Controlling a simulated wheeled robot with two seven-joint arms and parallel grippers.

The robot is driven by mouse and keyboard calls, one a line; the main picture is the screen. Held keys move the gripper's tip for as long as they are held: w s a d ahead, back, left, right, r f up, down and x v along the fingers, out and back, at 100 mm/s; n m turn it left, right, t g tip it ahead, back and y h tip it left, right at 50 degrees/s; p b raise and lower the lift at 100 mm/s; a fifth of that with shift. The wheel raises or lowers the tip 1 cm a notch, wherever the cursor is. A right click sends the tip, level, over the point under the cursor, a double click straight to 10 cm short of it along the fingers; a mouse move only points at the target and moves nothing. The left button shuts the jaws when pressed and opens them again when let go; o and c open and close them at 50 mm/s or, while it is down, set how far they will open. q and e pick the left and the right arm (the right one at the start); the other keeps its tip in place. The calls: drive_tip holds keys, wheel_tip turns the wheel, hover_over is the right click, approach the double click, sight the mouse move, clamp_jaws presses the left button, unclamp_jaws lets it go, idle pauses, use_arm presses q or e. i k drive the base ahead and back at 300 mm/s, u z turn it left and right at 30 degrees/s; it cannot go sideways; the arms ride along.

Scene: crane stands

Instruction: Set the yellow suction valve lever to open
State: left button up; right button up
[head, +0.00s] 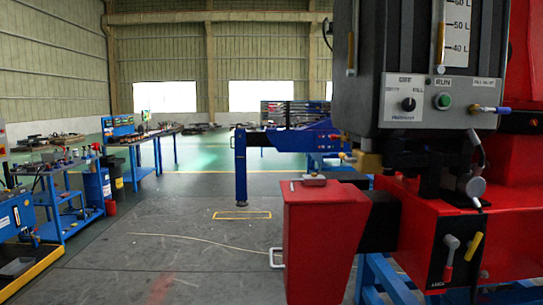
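A short yellow lever (474,246) sits on a black plate (436,262) on the front of the red machine body (405,200), at the lower right of the head view. It is tilted, its upper end leaning right. A red-handled lever (448,262) with a pale top hangs just left of it. The label by them is too small to read for sure. Another slim yellow handle (440,43) stands upright beside the level scale on the dark tank above. I cannot tell from markings which one is the suction valve lever. Neither gripper shows.
The dark tank (375,60) carries a control panel (430,100) with a knob and green button. A blue-handled valve (490,109) sticks out at its right. A red bin (318,240) stands in front left of the machine. Grey floor (190,260) is open farther left.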

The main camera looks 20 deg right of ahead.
sight(348, 161)
drive_tip(key=u, duration=0.15)
drive_tip(key=i, duration=4.85)
drive_tip(key=z, duration=1.45)
drive_tip(key=i, duration=2.85)
drive_tip(key=z, duration=4.5)
drive_tip(key=i, duration=1.7)
drive_tip(key=z, duration=0.05)
